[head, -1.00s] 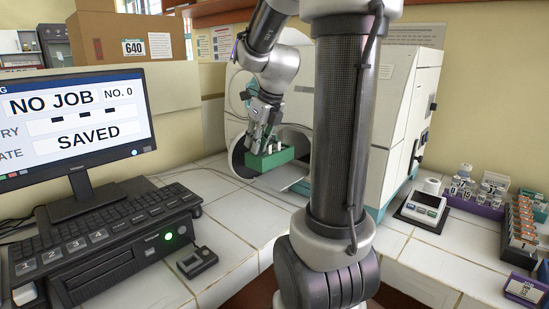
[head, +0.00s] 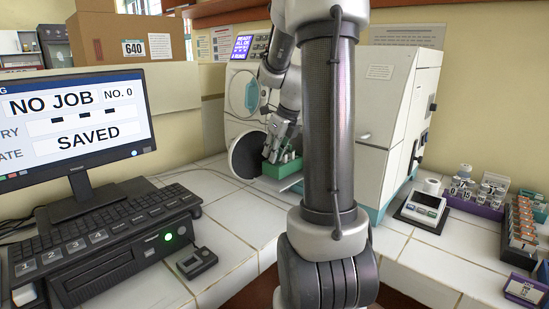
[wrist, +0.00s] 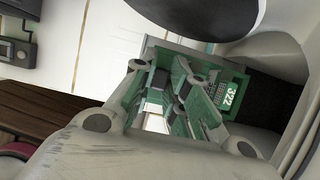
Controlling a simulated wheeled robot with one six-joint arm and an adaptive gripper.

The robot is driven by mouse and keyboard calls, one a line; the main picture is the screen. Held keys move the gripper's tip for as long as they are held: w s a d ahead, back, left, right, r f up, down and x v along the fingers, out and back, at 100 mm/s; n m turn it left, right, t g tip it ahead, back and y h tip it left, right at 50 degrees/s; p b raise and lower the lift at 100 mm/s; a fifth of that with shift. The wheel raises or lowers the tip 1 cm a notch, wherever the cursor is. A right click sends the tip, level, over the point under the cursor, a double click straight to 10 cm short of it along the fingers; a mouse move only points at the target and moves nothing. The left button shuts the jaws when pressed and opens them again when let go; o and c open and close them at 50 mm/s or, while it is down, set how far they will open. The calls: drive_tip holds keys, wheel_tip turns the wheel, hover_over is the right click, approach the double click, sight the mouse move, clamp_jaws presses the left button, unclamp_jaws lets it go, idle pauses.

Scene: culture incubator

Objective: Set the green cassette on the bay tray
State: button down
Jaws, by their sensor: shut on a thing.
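The green cassette (head: 286,168) is in my gripper (head: 274,153), just in front of the incubator's open bay in the head view. In the wrist view the cassette (wrist: 228,95) shows the number 322, and the fingers of my gripper (wrist: 168,100) are closed on its middle. The bay tray (head: 291,183) shows as a pale edge below the cassette, mostly hidden by the cassette and my arm. I cannot tell whether the cassette touches the tray.
The round dark bay door (head: 247,156) stands open left of the cassette. The white incubator (head: 395,110) surrounds the bay. A keyboard (head: 110,222) and monitor (head: 80,125) are at left. A small scale (head: 424,207) and vial racks (head: 480,195) stand at right.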

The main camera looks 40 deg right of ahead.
drive_tip(key=shift+f, duration=0.7)
drive_tip(key=shift+d+f, duration=0.2)
drive_tip(key=shift+f, duration=0.05)
drive_tip(key=c, duration=1.4)
unclamp_jaws()
